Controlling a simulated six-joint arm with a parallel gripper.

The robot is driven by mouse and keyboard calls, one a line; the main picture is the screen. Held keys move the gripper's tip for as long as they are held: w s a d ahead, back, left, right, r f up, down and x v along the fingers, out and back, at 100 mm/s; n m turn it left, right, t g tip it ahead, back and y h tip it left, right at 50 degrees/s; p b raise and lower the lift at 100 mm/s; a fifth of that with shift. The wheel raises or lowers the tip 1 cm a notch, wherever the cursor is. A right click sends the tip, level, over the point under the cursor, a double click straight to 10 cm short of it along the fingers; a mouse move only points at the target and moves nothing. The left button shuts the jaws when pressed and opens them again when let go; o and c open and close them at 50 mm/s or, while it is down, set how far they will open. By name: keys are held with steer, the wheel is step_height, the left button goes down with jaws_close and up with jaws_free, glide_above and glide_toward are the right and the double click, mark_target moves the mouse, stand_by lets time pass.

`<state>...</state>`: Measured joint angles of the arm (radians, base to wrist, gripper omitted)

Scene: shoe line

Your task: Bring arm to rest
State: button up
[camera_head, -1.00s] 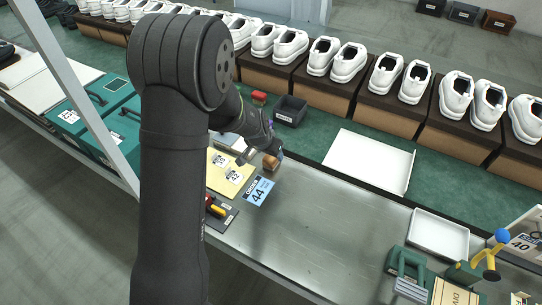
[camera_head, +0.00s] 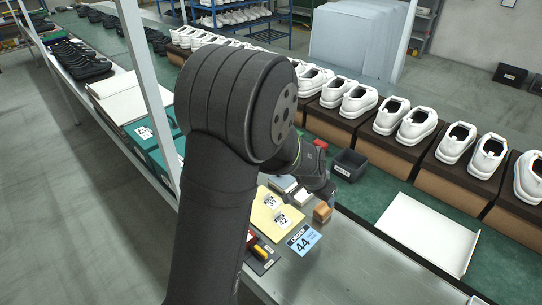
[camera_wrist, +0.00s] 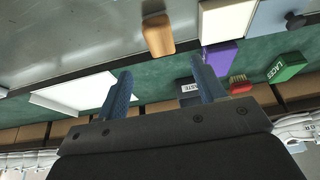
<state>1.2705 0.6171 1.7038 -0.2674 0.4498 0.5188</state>
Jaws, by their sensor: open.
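My gripper (camera_wrist: 160,90) is open and empty in the wrist view, its two blue fingers wide apart with nothing between them. A tan wooden block (camera_wrist: 158,35) lies on the grey worktop beyond the fingertips, apart from them. In the head view my gripper (camera_head: 328,190) hangs over the bench right by the wooden block (camera_head: 322,211); its fingers are mostly hidden by my wrist. My arm reaches up from the bottom and bends down to the bench.
A blue card marked 44 (camera_head: 303,239) and a yellow sheet (camera_head: 270,213) lie nearby. A dark waste bin (camera_head: 349,165), a white tray (camera_head: 425,233) and a row of white shoes (camera_head: 418,125) on brown boxes stand behind. The wrist view shows a purple box (camera_wrist: 222,57) and green box (camera_wrist: 287,67).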

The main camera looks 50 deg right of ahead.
mark_target(323, 208)
steer(key=x, duration=1.2)
steer(key=shift+f, duration=0.1)
steer(key=shift+a+r, duration=0.1)
steer(key=shift+r, duration=0.15)
